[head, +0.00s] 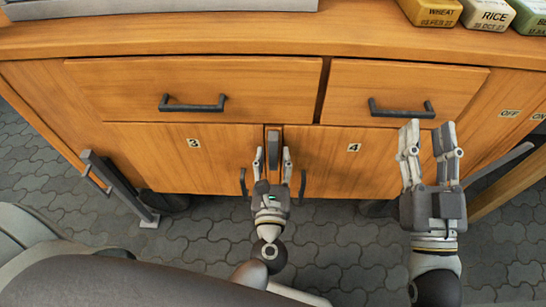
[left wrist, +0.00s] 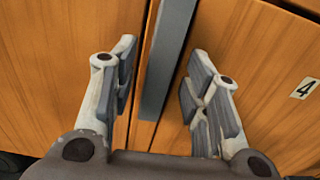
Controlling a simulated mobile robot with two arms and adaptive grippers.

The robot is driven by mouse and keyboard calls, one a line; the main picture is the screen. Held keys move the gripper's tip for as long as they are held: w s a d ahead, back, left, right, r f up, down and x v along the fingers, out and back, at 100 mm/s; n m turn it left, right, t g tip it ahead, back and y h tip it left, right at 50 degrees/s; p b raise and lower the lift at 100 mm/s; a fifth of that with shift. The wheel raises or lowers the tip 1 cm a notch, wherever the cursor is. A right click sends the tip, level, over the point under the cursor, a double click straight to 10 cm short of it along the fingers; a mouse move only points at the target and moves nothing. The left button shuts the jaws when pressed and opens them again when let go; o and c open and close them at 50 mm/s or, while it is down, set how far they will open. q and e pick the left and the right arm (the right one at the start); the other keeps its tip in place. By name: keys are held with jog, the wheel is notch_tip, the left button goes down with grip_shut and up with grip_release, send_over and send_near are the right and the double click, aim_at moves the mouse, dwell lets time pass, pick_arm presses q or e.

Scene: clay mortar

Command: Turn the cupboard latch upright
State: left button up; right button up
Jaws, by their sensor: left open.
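The cupboard latch (head: 273,140) is a dark grey bar between doors 3 and 4, just below the drawers. It runs roughly along the vertical gap between the doors. In the left wrist view the latch (left wrist: 166,60) is a long bar, close to lined up with the door seam. My left gripper (head: 272,154) is open, with one finger on each side of the latch's lower part. In the left wrist view gaps show between both fingers and the bar. My right gripper (head: 428,138) is open and empty in front of the right side of the cupboard.
Two drawers with dark handles (head: 193,105) (head: 402,110) sit above the doors. Dark door handles flank my left gripper. Boxes labelled wheat (head: 432,12) and rice (head: 487,14) stand on the top at the right. A dark post (head: 120,187) stands at the left.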

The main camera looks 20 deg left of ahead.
pick_arm(q)
jog(key=v, duration=1.1)
jog(key=shift+s, duration=0.15)
